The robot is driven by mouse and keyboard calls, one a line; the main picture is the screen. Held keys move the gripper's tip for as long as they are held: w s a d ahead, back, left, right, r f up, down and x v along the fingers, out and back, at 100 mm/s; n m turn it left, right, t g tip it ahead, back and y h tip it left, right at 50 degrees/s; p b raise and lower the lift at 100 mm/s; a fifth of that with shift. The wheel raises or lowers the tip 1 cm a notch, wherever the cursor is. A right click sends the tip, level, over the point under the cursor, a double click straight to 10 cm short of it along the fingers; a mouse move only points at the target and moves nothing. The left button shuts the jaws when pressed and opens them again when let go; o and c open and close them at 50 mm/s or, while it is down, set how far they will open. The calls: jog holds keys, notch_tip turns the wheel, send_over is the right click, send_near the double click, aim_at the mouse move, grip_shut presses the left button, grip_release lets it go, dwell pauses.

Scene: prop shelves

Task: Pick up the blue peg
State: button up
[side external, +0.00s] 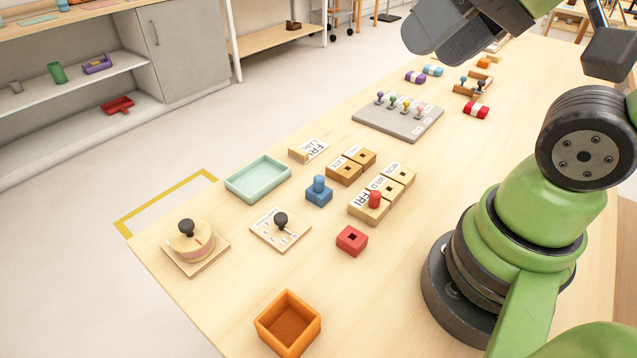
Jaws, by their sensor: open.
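A blue peg (319,184) with a rounded top stands upright in a square blue block (319,197) on the wooden table. It is right of the mint tray and left of the weekday blocks. Dark and green links of my arm show at the top right, well away from the peg. I cannot make out my gripper's fingertips in this view.
Around the peg are a mint tray (258,180), a white card with a black knob (281,228), weekday blocks with a red peg (375,200) and a red holed block (352,240). An orange box (288,324) stands in front. A grey peg board (398,122) lies behind.

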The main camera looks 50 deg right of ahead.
jog(key=shift+w, duration=0.1)
jog(key=g+h, duration=0.2)
jog(key=g, duration=0.5)
send_over(319, 177)
jog(key=f, duration=2.2)
jog(key=shift+w+a+f, duration=0.15)
jog(key=shift+a+f, duration=0.05)
jog(key=shift+a, duration=0.1)
jog(key=f, duration=0.5)
jog(key=shift+d+f, duration=0.3)
jog(key=shift+f, duration=0.1)
grip_shut()
